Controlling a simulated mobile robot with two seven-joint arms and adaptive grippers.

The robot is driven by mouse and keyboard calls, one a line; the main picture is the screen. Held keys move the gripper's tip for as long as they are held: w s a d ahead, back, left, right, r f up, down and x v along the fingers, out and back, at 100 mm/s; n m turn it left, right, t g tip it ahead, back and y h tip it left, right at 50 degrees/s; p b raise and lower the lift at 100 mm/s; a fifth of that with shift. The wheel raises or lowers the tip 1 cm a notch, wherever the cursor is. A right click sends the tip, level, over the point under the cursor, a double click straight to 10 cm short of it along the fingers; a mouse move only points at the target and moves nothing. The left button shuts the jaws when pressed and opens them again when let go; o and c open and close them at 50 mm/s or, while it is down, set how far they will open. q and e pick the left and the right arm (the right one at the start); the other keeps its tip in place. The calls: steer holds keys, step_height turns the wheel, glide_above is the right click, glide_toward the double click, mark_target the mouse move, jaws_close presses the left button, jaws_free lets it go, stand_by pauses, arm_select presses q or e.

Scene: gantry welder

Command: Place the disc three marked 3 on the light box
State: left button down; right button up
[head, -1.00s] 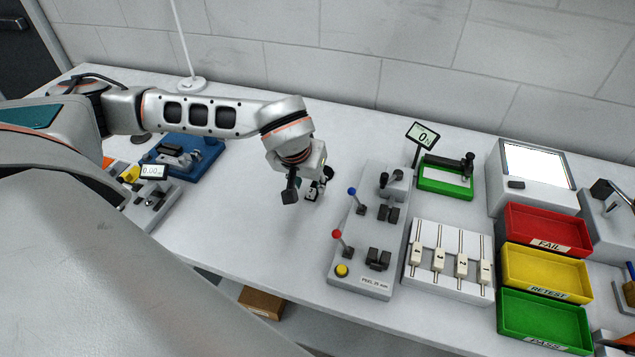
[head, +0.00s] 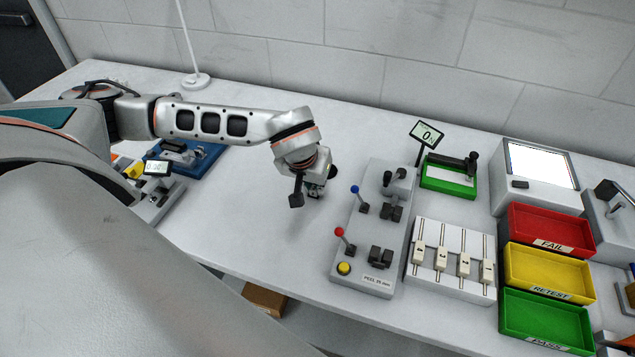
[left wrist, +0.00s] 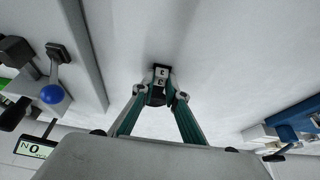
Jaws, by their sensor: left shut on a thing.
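My left gripper (head: 315,190) is over the bare bench left of the lever panel, and points down. In the left wrist view its fingertips (left wrist: 160,97) are shut on a small dark piece with white labels (left wrist: 161,77). The labels carry marks that look like a 3, so I take it for disc three. In the head view the wrist mostly hides it. I cannot tell whether it touches the bench. The light box (head: 538,165) stands at the back right, its white top panel lit and bare. My right gripper is not in view.
The lever panel (head: 365,250), a rack with several numbered white sliders (head: 453,262) and a green fixture (head: 449,178) lie between my left gripper and the light box. Red, yellow and green trays (head: 548,268) stand in front of the light box. A display on a post (head: 427,134) rises behind.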

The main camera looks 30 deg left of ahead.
arm_select(q)
step_height(320, 180, up, 19)
steer(key=s+d+f+m+h, duration=0.1)
steer(key=s+d+f+m, duration=0.1)
steer(key=d, duration=0.5)
steer(key=shift+s+f+m+p, duration=0.4)
steer(key=shift+s+f, duration=0.05)
steer(key=shift+f, duration=0.3)
